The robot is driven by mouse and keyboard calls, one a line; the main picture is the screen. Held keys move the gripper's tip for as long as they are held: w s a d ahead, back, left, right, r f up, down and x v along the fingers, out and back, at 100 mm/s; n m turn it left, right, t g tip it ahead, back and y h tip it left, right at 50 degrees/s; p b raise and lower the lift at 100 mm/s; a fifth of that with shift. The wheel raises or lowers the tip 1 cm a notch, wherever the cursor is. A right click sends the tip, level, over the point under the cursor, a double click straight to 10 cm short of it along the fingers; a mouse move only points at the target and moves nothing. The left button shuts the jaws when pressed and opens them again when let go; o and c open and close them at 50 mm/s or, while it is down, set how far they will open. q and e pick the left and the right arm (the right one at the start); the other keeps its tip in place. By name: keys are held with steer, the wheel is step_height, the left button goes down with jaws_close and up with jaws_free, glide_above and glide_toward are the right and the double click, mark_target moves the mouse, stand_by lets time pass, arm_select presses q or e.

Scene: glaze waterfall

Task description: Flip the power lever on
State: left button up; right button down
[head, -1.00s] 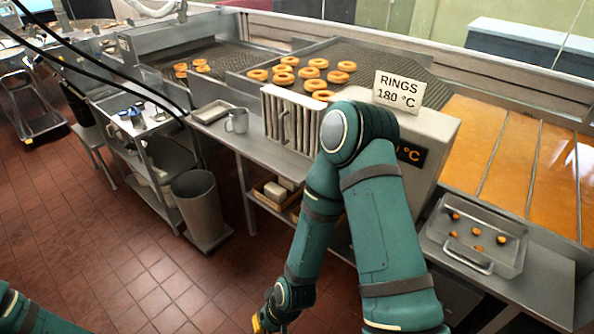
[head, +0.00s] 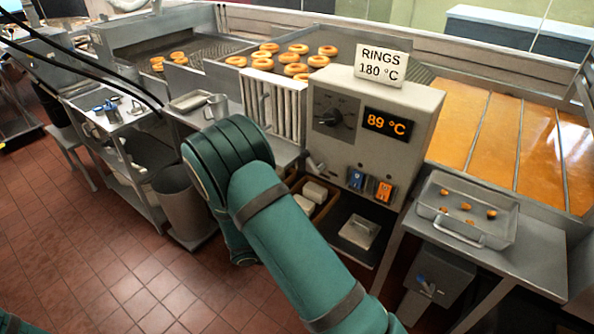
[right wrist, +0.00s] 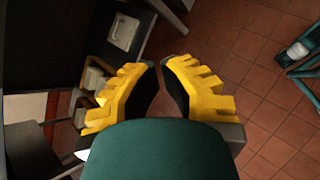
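The grey control box (head: 365,135) stands at the middle right in the head view. It carries a dial knob (head: 335,118), an orange display (head: 387,124) reading 89 °C, a small grey lever-like part (head: 316,164) and blue (head: 356,179) and orange (head: 384,190) switches. A darker box (head: 437,275) with a blue handle (head: 428,286) sits lower right, under the table. I cannot tell which is the power lever. My right gripper (right wrist: 160,64), in the right wrist view, has a narrow gap between yellow fingers, with nothing held. My left gripper is out of view.
A "RINGS 180 °C" sign (head: 382,67) tops the control box. A metal tray (head: 466,213) stands on the right table. Below the box is a shelf with a lidded container (head: 359,231).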

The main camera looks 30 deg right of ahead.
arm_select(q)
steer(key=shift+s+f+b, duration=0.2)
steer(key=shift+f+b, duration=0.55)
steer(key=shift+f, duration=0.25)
arm_select(e)
steer(key=w+r+n+t+h, duration=0.3)
steer(key=w+r+t+h, duration=0.4)
steer(key=w+r, duration=0.7)
step_height(320, 180, up, 3)
steer(key=shift+w+d+f+t+h, duration=0.15)
steer(key=shift+d+t+h, duration=0.1)
steer(key=shift+t+h, duration=0.2)
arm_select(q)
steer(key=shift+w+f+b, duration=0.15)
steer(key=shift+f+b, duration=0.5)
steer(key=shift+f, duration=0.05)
arm_select(e)
steer(key=x, duration=1)
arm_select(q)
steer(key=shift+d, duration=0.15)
arm_select(e)
steer(key=shift+a, duration=0.1)
